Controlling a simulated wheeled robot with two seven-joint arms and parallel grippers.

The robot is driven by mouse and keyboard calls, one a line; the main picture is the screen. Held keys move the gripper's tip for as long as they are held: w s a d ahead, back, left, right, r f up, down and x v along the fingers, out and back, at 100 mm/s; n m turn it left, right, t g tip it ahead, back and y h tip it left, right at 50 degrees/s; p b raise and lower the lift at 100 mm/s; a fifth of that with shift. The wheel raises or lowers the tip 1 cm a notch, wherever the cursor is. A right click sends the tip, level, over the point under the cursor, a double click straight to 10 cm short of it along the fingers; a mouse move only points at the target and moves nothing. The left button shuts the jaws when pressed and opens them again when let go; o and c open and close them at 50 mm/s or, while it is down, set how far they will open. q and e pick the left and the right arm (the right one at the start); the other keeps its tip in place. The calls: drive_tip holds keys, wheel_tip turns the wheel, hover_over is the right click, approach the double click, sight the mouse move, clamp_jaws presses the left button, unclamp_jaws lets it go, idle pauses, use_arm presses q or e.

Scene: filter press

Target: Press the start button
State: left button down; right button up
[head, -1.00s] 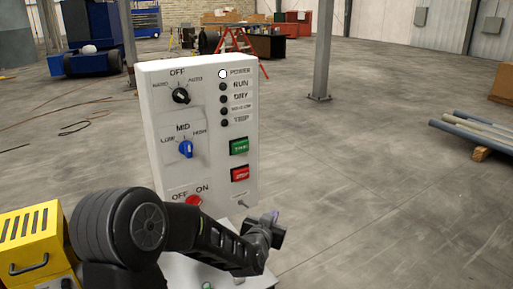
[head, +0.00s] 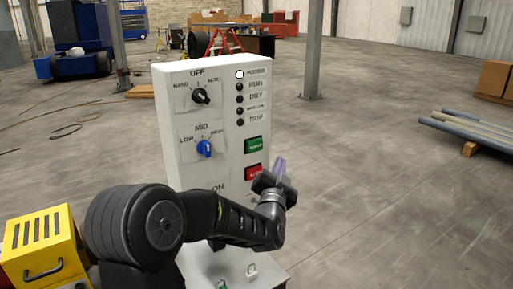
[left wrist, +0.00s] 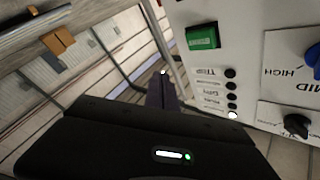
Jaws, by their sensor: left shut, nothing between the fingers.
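The white control panel (head: 215,118) stands upright in front of me. Its green start button (head: 253,145) is on the lower right of its face; the green button also shows in the left wrist view (left wrist: 202,36), upside down. A red button (head: 252,172) sits below it, partly covered by my left gripper. My left gripper (head: 280,167) is shut and empty, at the panel's right edge, a little below and right of the green button. In the left wrist view its purple fingers (left wrist: 162,90) appear apart from the green button. My right gripper is not in view.
The panel also carries a black selector (head: 201,96), a blue selector (head: 204,148) and a column of lamps, with the top power lamp (head: 239,74) lit white. My left arm covers the panel's lower part. The floor to the right is open, with pipes (head: 465,130) farther off.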

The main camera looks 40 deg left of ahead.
sight(254, 145)
use_arm(q)
drive_tip(key=w+a, duration=0.2)
drive_tip(key=a, duration=0.6)
drive_tip(key=shift+w+a+b, duration=0.2)
drive_tip(key=shift+w+b, duration=0.1)
drive_tip(key=shift+a, duration=0.1)
idle(1.9)
drive_tip(key=shift+w+a+b, duration=0.1)
drive_tip(key=shift+a+b, duration=0.25)
drive_tip(key=shift+b, duration=0.15)
